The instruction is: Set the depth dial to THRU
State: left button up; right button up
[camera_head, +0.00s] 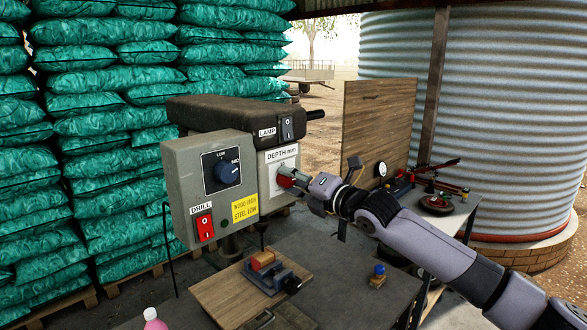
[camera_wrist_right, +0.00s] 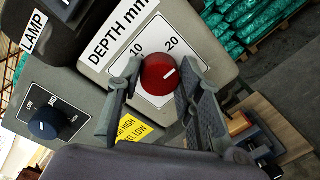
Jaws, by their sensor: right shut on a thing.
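The red depth dial (camera_head: 286,176) sits on the white DEPTH mm plate (camera_head: 282,157) on the side of the grey drill housing. My right gripper (camera_head: 297,180) reaches it from the right and is shut on it. In the right wrist view the dial (camera_wrist_right: 161,74) lies between the two fingers of the right gripper (camera_wrist_right: 157,78). The 10 and 20 marks show; I cannot see a THRU mark, and the fingers cover part of the plate. My left gripper is not in view.
A blue LOW-MID-HIGH knob (camera_head: 228,173), a red DRILL switch (camera_head: 204,226) and a LAMP switch (camera_head: 286,128) are close by on the housing. A vise (camera_head: 275,275) stands on the bench below. A blue-topped object (camera_head: 379,271) is to its right. The dark benchtop between them is clear.

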jog(key=m+p, duration=0.3)
jog(key=m, duration=0.4)
jog(key=shift+d+f, duration=0.1)
jog(key=m, duration=0.2)
jog(key=shift+f+m+g+b, duration=0.15)
jog(key=shift+m+g+b, duration=0.15)
jog(key=shift+b, duration=0.05)
jog(key=m+b, duration=0.2)
jog(key=m, duration=0.1)
jog(key=shift+f+m, duration=0.1)
jog(key=shift+m, duration=0.2)
jog(key=shift+m+g+y+b, duration=0.3)
jog(key=shift+m+b, duration=0.3)
jog(key=shift+m, duration=0.6)
jog(key=m, duration=0.3)
jog(key=shift+b, duration=0.3)
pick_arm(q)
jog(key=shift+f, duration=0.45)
pick_arm(e)
jog(key=shift+m, duration=1.8)
